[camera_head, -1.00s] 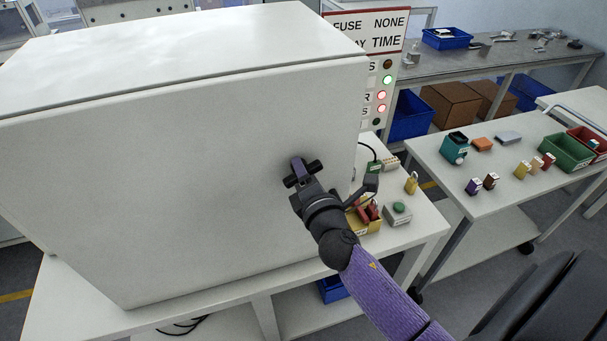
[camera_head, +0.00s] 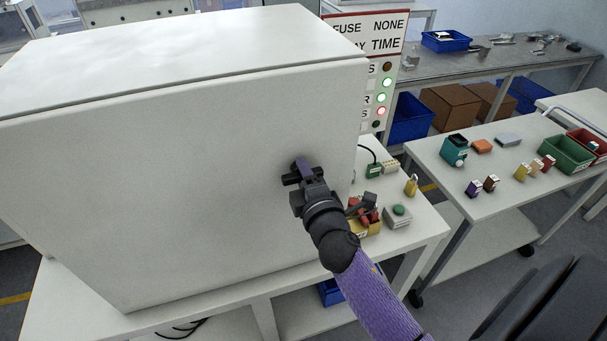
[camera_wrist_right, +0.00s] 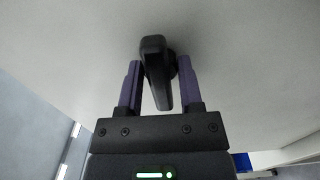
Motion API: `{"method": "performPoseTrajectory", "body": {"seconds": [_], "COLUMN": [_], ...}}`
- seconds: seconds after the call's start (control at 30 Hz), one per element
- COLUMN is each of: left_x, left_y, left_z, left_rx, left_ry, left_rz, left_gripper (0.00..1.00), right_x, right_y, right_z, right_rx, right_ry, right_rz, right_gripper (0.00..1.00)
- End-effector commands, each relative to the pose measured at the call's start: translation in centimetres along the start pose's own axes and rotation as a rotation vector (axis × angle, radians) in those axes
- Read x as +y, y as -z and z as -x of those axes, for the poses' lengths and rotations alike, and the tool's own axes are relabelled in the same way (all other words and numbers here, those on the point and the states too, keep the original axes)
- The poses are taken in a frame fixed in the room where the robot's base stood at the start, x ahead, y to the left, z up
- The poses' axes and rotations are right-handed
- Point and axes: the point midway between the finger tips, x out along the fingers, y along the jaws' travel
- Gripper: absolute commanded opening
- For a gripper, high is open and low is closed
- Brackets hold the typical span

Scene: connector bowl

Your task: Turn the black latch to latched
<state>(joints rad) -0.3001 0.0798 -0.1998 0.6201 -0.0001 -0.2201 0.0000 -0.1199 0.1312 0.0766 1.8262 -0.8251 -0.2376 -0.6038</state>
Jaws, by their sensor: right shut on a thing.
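The black latch (camera_wrist_right: 157,75) is on the front face of a large white cabinet (camera_head: 180,190). In the right wrist view it stands between my two purple fingers, its handle running nearly along them, slightly tilted. My right gripper (camera_head: 302,165) is at the right part of that face and is shut on the latch; the wrist view also shows it (camera_wrist_right: 159,68). In the head view my gripper hides the latch, so its angle on the door cannot be read there. My left gripper is not in view.
A sign panel with lamps (camera_head: 381,97) stands behind the cabinet; one lower lamp is red, the two above it are green. A yellow bin (camera_head: 372,228), a box with a green button (camera_head: 398,216) and a padlock (camera_head: 411,186) sit right of my wrist. A cart (camera_head: 500,205) stands further right.

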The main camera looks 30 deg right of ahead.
Motion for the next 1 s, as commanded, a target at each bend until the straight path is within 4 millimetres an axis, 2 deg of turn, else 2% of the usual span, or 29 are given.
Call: {"method": "performPoseTrajectory", "body": {"seconds": [0.27,0.3,0.37,0.63,0.73,1.0], "left_x": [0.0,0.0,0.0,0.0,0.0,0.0], "left_y": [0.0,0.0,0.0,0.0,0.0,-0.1], "left_z": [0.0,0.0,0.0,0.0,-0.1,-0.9], "left_rx": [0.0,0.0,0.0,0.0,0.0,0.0], "left_ry": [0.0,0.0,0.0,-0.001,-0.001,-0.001], "left_rz": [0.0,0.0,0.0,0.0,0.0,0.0], "left_gripper": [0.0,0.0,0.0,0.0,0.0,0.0], "right_x": [-0.1,-0.1,-0.1,-0.1,-0.1,-0.4], "right_y": [0.0,0.0,0.0,0.0,0.0,0.0], "right_z": [0.0,0.0,0.0,0.1,0.9,7.0], "right_rx": [0.0,0.0,0.0,0.0,0.0,-0.002], "right_ry": [0.002,0.002,0.002,0.001,0.002,0.006], "right_rz": [-0.002,-0.002,-0.002,-0.001,-0.001,-0.003], "right_gripper": [0.0,0.51,0.62,0.62,0.62,0.62]}}
